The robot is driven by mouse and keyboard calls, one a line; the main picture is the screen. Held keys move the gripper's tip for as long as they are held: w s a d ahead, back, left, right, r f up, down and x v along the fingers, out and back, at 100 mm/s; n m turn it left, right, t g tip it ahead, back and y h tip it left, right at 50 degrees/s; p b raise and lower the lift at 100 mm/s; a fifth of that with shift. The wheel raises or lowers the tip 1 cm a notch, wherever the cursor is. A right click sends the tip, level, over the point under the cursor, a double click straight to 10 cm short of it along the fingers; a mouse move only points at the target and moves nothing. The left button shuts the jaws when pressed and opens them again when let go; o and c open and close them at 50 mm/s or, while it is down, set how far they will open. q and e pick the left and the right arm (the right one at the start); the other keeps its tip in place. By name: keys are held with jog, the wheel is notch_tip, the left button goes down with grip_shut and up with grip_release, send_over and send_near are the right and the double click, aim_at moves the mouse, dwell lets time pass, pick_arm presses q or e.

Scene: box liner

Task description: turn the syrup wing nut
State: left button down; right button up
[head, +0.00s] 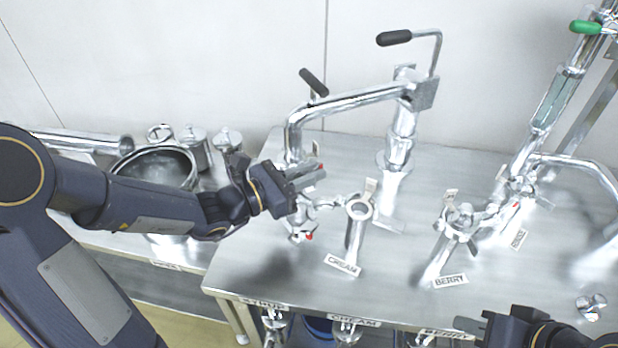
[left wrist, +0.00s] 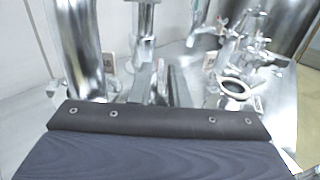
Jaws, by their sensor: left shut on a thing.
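My left gripper (head: 308,175) reaches in from the left to the metal fittings at the foot of the left bent pipe (head: 296,138). Its fingers are shut on a small part there, which I take to be the syrup wing nut; the gripper hides most of it. Small red tips show beside the fingers and lower down. In the left wrist view the fingers (left wrist: 167,86) point forward among shiny fittings, and the part between them is not clear. A SYRUP label (head: 265,303) is on the table's front edge. My right gripper (head: 472,326) is low at the front right; its jaw gap is unclear.
The CREAM fitting (head: 357,228) stands just right of my left gripper, and the BERRY fitting (head: 448,240) further right. A metal pump column (head: 400,135) rises behind them. The rear right table is crowded with pipes.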

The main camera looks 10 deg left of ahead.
pick_arm(q)
jog(key=c, duration=1.6)
grip_release()
jog(key=v, duration=0.7)
jog(key=shift+s+a, duration=0.25)
jog(key=shift+a, duration=0.05)
